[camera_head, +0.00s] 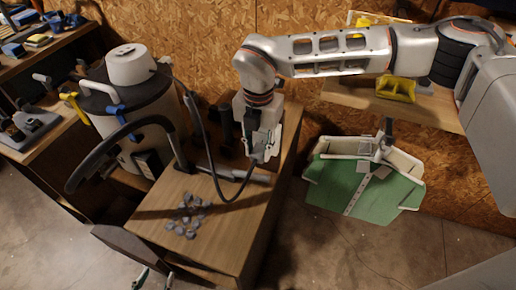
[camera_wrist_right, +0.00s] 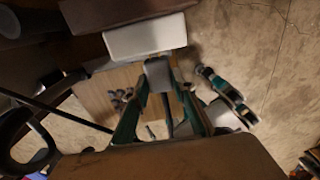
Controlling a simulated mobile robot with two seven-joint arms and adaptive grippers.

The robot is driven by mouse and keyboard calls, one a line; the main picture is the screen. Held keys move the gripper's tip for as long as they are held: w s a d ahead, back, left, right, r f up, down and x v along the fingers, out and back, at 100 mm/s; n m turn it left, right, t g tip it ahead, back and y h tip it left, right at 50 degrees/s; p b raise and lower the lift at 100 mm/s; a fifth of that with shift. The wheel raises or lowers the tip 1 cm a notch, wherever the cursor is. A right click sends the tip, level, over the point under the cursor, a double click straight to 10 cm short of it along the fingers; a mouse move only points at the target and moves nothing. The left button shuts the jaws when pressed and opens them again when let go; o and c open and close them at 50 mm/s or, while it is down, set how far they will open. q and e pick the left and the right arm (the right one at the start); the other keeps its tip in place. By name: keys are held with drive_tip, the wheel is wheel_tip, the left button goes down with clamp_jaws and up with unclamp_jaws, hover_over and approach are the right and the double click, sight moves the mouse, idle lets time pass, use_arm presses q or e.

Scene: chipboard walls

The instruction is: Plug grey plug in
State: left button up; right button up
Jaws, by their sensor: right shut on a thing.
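My right gripper (camera_head: 262,148) is above the far right part of the wooden table (camera_head: 215,230), its fingers pointing down. It is shut on the grey plug (camera_wrist_right: 158,72), a small block between the fingertips in the right wrist view. A dark cable (camera_head: 198,130) runs from the plug side in a loop toward the vacuum cleaner (camera_head: 128,105). My left gripper (camera_head: 154,279) is partly cut off at the bottom edge of the head view, near the table's front. It also shows in the right wrist view (camera_wrist_right: 232,92), with its fingers apart and empty. I cannot make out a socket for certain.
Several small grey pieces (camera_head: 187,213) lie on the table. A dark hose (camera_head: 100,150) arcs left of it, and a grey bar (camera_head: 235,174) lies across its top. A green and white bin (camera_head: 365,190) stands to the right. A chipboard wall (camera_head: 200,30) closes the back.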

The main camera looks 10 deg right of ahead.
use_arm(q)
drive_tip(key=shift+w+r, duration=0.2)
drive_tip(key=shift+w, duration=0.2)
use_arm(e)
drive_tip(key=shift+w+d, duration=0.35)
drive_tip(key=shift+w, duration=0.15)
drive_tip(key=shift+w+d, duration=0.15)
drive_tip(key=shift+w, duration=0.1)
